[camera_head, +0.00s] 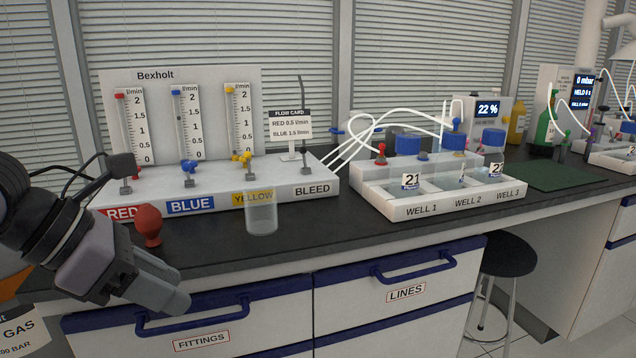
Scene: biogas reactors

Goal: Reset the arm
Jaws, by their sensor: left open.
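My left arm comes in from the left, and its gripper (172,293) hangs over the bench's front edge, in front of the FITTINGS drawer (215,318). It points down and to the right, with nothing visible between its fingers. The jaws are open, though the gap is hard to make out from this angle. A red bulb-shaped piece (149,225) stands on the bench just behind the gripper, apart from it in the picture. My right gripper is not in view.
A flow panel (320,190) with red, blue and yellow valves stands behind. A clear cup (261,215) stands before it. A white well rack (400,207) holds blue-capped bottles, with tubes running to it. A green mat (562,177) lies right. A stool (503,254) stands below.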

